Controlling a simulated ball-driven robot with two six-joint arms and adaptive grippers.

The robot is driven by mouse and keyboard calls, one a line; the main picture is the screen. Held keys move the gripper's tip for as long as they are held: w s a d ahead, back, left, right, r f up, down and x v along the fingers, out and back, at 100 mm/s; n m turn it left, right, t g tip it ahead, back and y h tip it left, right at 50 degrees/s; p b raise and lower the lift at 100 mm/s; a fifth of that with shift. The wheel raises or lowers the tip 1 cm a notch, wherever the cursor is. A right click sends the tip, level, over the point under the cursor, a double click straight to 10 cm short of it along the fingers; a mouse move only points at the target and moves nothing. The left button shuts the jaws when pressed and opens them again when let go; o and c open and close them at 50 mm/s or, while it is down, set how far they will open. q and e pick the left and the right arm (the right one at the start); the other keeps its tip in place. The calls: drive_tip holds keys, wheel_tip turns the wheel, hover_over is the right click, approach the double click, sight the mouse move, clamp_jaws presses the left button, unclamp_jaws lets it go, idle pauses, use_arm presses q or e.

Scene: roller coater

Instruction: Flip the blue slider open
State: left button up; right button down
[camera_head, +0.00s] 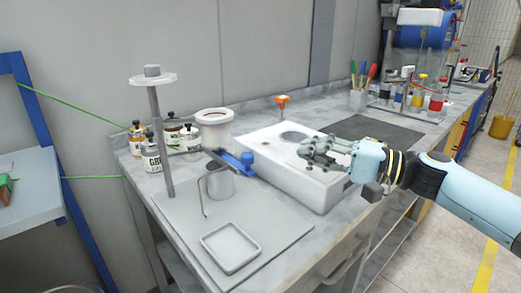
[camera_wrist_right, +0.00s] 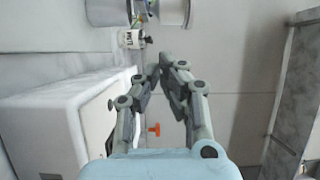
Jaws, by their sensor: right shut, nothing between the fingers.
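The blue slider (camera_head: 228,162) is a flat blue bar with a raised round blue knob at its right end. It lies at the left side of a white box-shaped machine (camera_head: 308,190) on the bench, behind a grey metal mug. My right gripper (camera_head: 304,150) is shut and empty above the right part of the white machine, to the right of the slider and apart from it. In the right wrist view its fingertips (camera_wrist_right: 164,70) are close together with nothing between them. I cannot make out the slider in that view. My left gripper is not in view.
A grey mug (camera_head: 217,183) and a shallow tray (camera_head: 230,248) stand on a grey plate with an upright post (camera_head: 160,140). Several labelled jars and a white pot (camera_head: 213,130) stand behind. An orange-topped item (camera_head: 282,101) is behind the machine. A dark mat (camera_head: 375,133) lies to the right.

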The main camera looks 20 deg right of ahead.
drive_tip(key=w+a+p, duration=0.3)
drive_tip(key=a+p, duration=0.2)
drive_tip(key=a, duration=0.4)
drive_tip(key=shift+w, duration=0.2)
idle(0.3)
